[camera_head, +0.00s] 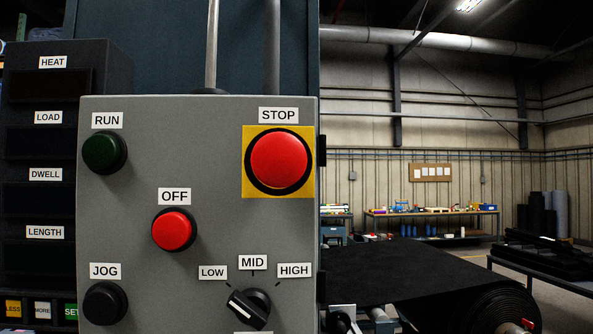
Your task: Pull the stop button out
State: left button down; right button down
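The stop button (279,160) is a large red mushroom head in a black ring on a yellow square plate. It sits at the upper right of the grey control box (215,180), under a STOP label (278,115). It is seen nearly face on, so I cannot tell how far it stands out. Neither of my grippers shows in the head view, and nothing touches the button.
The box also bears a green RUN button (104,153), a red OFF button (173,230), a black JOG button (105,303) and a selector knob (249,308). A dark display panel (50,175) stands left. A black belt (420,277) lies right. The space before the box looks clear.

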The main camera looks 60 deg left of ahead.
aim_at(279, 159)
jog(key=i+l+u, duration=0.2)
jog(key=u, duration=0.25)
jog(key=i+l+u, duration=0.2)
jog(key=u, duration=0.2)
jog(key=i+l+u, duration=0.1)
jog(key=l+u, duration=0.35)
jog(key=i+l+u, duration=0.1)
jog(key=l+u, duration=0.75)
jog(key=j, duration=0.1)
